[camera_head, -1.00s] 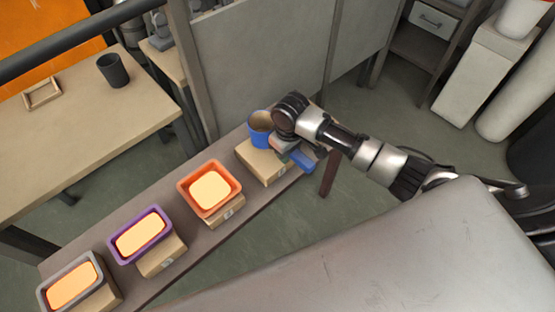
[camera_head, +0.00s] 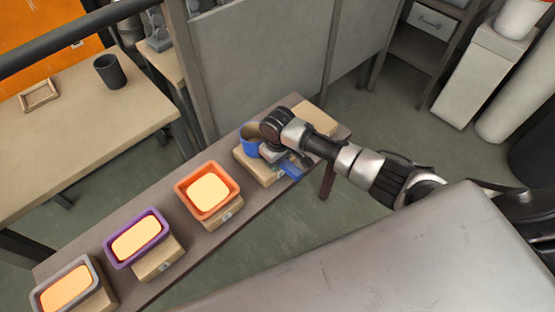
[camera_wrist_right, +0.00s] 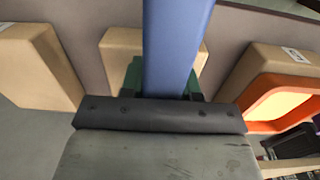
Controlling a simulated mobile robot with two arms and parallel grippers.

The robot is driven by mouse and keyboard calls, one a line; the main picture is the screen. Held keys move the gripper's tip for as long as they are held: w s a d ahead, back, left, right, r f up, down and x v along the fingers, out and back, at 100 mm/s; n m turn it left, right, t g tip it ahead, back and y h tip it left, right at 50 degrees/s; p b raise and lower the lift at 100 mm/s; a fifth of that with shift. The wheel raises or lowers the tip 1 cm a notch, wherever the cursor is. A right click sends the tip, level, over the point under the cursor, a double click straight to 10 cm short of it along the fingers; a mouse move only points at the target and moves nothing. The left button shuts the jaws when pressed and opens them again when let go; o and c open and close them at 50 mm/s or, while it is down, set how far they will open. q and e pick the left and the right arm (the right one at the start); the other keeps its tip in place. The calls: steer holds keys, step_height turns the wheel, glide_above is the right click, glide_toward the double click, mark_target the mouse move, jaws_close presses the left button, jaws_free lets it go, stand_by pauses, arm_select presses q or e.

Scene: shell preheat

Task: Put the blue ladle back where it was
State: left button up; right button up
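The blue ladle (camera_head: 249,141) is at the right part of the long narrow bench, its cup on the left and its handle (camera_head: 291,171) sticking out toward the lower right. It shows over a cardboard box (camera_head: 268,178); I cannot tell if it touches the box. My right gripper (camera_head: 275,157) is at the ladle, partly hiding it. In the right wrist view the blue handle (camera_wrist_right: 175,45) runs between the green finger pads, and the gripper looks shut on it. My left gripper is not in view.
A bare box (camera_head: 317,116) lies at the bench's far right end. To the left, orange (camera_head: 181,194), purple (camera_head: 109,248) and grey (camera_head: 38,298) trays with glowing orange contents sit on boxes. A tan table (camera_head: 75,145) with a dark cup (camera_head: 109,72) stands at left.

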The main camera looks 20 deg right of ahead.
steer(key=o, duration=0.4)
step_height(320, 180, up, 12)
steer(key=shift+r+p, duration=0.2)
steer(key=shift+p, duration=0.95)
